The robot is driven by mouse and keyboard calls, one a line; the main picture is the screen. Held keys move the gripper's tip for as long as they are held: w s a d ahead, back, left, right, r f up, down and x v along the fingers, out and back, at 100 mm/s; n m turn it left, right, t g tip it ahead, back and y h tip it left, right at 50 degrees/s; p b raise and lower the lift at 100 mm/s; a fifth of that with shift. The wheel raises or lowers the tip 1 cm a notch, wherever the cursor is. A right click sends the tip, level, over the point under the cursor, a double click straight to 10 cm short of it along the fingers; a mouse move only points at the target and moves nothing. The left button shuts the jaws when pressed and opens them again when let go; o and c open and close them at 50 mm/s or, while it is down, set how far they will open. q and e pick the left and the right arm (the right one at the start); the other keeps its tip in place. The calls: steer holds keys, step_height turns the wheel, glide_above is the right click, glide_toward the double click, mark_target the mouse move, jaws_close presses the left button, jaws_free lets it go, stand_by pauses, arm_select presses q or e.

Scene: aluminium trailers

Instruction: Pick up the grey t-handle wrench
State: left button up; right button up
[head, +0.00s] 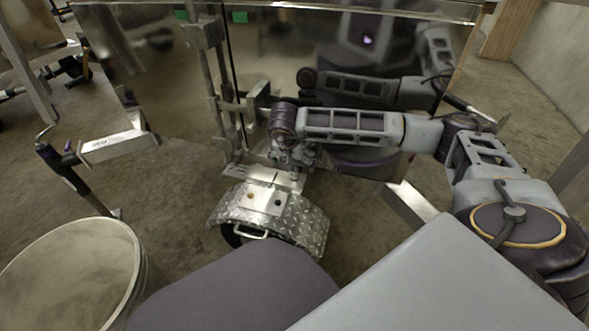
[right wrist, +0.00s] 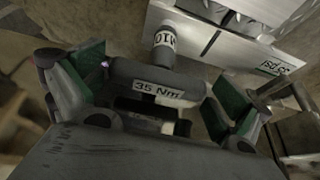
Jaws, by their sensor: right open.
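The grey t-handle wrench (right wrist: 190,90) shows close up in the right wrist view, with a "35 Nm" label on its crossbar and a white label on its shaft. The shaft points away, toward a light metal part. My right gripper (head: 290,160) is open, with its green-padded fingers (right wrist: 158,82) on either side of the crossbar. I cannot tell whether either pad touches it. In the head view the gripper is small and hides most of what lies at its tips; I cannot make out the wrench clearly there. My left gripper is not in view.
A shiny metal trailer panel (head: 165,75) stands close behind my right gripper. A diamond-plate fender (head: 305,222) over a wheel is just below it. A large round bin (head: 75,265) stands at the lower left, near a jack with a dark handle (head: 65,165). Bare concrete floor lies between.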

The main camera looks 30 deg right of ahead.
steer(key=shift+w+d+f+b, duration=0.2)
steer(key=shift+f+b, duration=0.2)
steer(key=shift+f, duration=0.15)
steer(key=shift+c, duration=0.4)
steer(key=c, duration=1.1)
steer(key=shift+o, duration=0.2)
steer(key=shift+r, duration=0.25)
